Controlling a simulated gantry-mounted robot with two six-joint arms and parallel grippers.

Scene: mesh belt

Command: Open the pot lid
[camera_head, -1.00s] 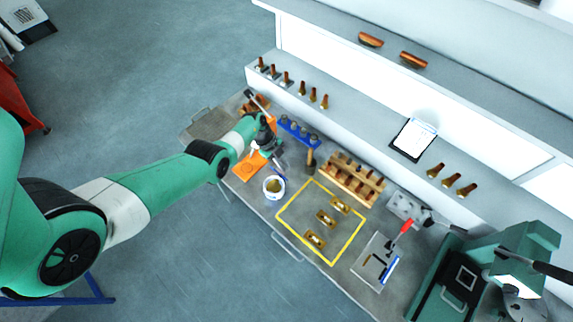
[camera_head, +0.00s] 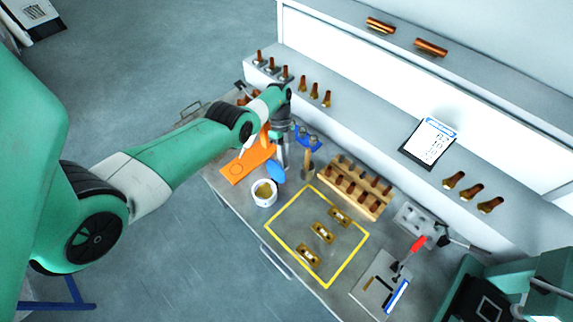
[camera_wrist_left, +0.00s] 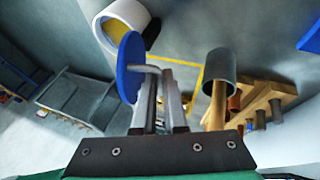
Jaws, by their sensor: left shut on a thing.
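The white pot (camera_head: 264,194) stands uncovered on the workbench, with yellowish contents showing inside. It also shows in the left wrist view (camera_wrist_left: 141,17). The round blue lid (camera_head: 276,172) is off the pot, tilted, just beyond its rim in the head view. In the left wrist view the lid (camera_wrist_left: 130,66) stands nearly on edge, with a grey bent handle. My left gripper (camera_head: 283,160) is shut on this handle; its fingers show in the left wrist view (camera_wrist_left: 165,86). My right gripper is not seen.
An orange board (camera_head: 247,163) lies left of the lid. A yellow outline (camera_head: 300,222) on the bench holds 3 brass pieces. Shelves rise behind.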

